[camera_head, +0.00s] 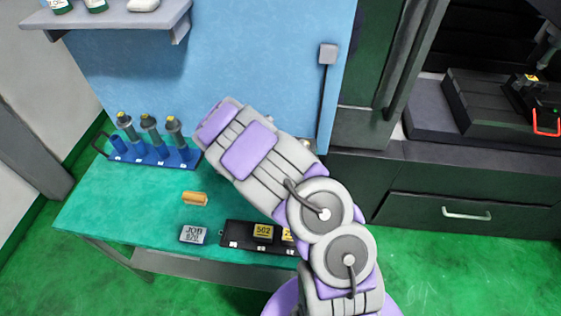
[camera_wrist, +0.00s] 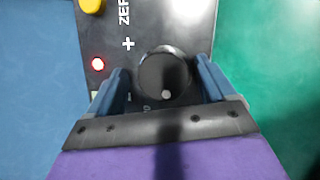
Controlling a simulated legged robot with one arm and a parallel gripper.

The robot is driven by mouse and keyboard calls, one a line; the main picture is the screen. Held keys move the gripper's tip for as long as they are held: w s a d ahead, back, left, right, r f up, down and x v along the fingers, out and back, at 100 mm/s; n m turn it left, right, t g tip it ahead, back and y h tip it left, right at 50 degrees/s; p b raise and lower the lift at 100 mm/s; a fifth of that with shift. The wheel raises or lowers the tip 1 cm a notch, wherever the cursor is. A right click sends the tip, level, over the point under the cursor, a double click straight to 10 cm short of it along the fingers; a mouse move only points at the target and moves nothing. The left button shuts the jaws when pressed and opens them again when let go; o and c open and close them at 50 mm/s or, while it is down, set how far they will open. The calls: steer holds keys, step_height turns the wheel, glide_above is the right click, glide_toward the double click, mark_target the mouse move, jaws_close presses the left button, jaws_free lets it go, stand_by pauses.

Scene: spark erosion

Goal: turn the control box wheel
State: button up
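The control box (camera_wrist: 185,22) is a dark grey panel in the wrist view, with white lettering and a plus sign. Its wheel (camera_wrist: 165,72) is a round black knob with a pale dot near its lower edge. My gripper (camera_wrist: 163,80) has its two blue fingers on the left and right of the wheel. The fingers stand apart, with narrow gaps to the wheel; firm contact does not show. In the head view my arm hides the wheel and the gripper's fingers.
On the green table (camera_head: 130,212) are a blue rack (camera_head: 155,157) of tool holders, an orange piece (camera_head: 195,198), a job block (camera_head: 193,234) and a black tray (camera_head: 236,240). A shelf (camera_head: 110,22) hangs above.

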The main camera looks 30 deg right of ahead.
steer(key=p+v, duration=0.2)
steer(key=v, duration=1.5)
steer(key=shift+a, duration=0.25)
